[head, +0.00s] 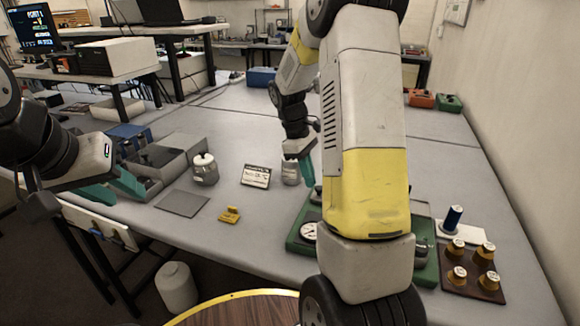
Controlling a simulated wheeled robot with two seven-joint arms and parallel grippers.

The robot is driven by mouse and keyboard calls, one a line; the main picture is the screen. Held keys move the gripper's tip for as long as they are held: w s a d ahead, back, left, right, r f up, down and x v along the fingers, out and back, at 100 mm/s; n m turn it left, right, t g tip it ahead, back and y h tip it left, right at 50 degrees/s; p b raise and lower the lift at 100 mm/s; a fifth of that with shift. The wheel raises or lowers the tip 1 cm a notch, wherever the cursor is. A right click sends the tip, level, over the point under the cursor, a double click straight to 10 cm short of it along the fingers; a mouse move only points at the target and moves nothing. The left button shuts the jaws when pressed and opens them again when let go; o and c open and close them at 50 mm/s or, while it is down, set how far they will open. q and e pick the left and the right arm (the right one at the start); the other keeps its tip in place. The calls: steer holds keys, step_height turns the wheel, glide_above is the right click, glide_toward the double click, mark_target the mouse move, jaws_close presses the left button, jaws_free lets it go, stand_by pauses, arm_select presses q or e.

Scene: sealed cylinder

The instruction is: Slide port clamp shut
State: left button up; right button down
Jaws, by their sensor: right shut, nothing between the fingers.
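A green fixture (427,274) with a round white dial (309,231) stands on the table, mostly hidden behind my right arm. I cannot make out the port clamp; any part behind the arm is hidden. My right gripper (307,174) has teal fingers pointing down, shut and empty, above the table behind the fixture and beside a small grey jar (290,173). My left gripper (128,194) is at the left near the table's front edge, its two teal fingers apart with nothing seen between them.
A grey bin (165,160), a lidded jar (204,169), a dark flat pad (182,203), a small label stand (255,177) and a yellow piece (229,214) are on the left half.

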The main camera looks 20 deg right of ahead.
steer(key=s+d, duration=0.1)
steer(key=d, duration=0.1)
steer(key=s+d, duration=0.2)
steer(key=shift+s+d, duration=0.2)
steer(key=shift+d, duration=0.05)
